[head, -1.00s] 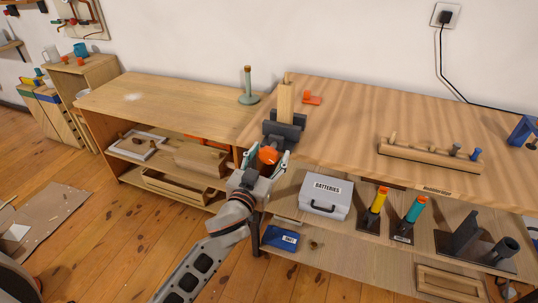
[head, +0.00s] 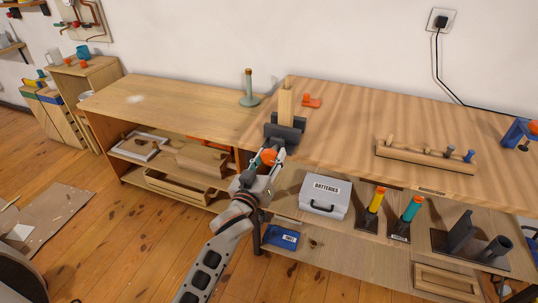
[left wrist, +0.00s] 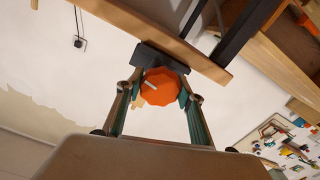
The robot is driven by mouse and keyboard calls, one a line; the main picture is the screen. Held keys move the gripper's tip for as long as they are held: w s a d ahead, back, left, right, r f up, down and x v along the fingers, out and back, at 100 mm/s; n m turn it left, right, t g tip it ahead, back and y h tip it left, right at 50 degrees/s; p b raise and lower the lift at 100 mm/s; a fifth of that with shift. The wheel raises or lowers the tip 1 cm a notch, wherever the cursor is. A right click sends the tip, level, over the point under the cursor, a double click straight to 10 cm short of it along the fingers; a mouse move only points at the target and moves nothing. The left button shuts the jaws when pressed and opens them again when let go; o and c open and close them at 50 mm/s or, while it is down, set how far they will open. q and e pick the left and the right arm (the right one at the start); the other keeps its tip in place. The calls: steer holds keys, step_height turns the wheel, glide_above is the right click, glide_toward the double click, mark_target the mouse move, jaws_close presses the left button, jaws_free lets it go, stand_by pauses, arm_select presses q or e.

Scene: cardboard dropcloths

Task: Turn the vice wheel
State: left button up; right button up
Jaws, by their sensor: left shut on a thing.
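The vice (head: 285,130) is a dark grey block at the front edge of the right-hand workbench, with an upright piece of wood (head: 286,101) in its jaws. Its orange wheel (head: 268,156) faces out from the bench front. My left gripper (head: 265,161) is at the wheel with its fingers closed on it. In the left wrist view the orange wheel (left wrist: 161,88) sits between the two fingertips, and a pale mark on its face is tilted. My right gripper is not in view.
A grey batteries case (head: 325,195) and a blue box (head: 281,236) are on the shelf below. A lower wooden bench (head: 170,100) adjoins on the left.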

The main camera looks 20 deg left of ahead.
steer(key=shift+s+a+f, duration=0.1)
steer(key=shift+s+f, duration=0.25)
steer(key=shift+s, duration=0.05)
arm_select(q)
steer(key=o, duration=1.1)
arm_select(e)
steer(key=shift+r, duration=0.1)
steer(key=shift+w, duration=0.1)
arm_select(q)
steer(key=s, duration=1.2)
steer(key=shift+a, duration=0.2)
